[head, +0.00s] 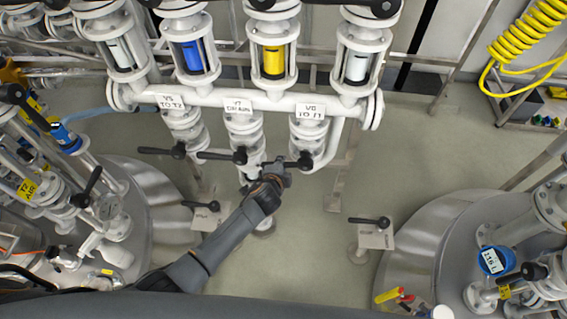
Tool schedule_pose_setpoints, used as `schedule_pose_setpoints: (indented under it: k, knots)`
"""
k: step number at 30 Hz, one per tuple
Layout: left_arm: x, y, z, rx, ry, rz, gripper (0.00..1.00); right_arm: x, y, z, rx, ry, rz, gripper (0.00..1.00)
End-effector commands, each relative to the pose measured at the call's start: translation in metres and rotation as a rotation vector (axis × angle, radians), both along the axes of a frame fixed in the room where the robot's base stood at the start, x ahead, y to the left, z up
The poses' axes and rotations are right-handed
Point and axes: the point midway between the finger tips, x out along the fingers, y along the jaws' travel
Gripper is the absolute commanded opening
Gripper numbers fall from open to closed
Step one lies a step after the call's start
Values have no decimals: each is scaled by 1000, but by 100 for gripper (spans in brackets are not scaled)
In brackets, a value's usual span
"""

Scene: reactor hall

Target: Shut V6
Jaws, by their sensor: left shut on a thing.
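Valve V6 (308,133) is the rightmost of three white valves under a white horizontal pipe, and its label (311,112) seems to read "V6 TO T1". Its black lever (304,161) points left, across the line of its pipe. My left gripper (275,170) comes up from below and is shut on the V6 lever near its left end. The gripper partly hides the lever's tip. My right gripper is not in view.
The V7 drain valve lever (239,156) and V5 lever (177,151) lie close on the left, both pointing left. Sight glasses with blue, yellow and pale contents stand above. Tanks (420,240) flank both sides. Floor (315,245) shows between.

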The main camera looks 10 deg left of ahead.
Motion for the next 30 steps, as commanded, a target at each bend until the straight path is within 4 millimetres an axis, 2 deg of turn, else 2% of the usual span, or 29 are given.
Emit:
schedule_pose_setpoints:
  k: [1, 9, 27, 28, 30]
  knots:
    - [2, 3, 6, 38, -3, 1, 0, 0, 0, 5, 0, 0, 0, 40]
    - [2, 3, 14, 156, -5, 0, 0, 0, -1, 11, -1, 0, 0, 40]
    - [2, 2, 17, 189, -8, -2, 0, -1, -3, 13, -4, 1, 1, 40]
    - [2, 1, 17, 189, -8, -2, 20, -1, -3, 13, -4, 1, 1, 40]
    - [2, 1, 17, 188, -7, -1, 35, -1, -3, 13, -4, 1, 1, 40]
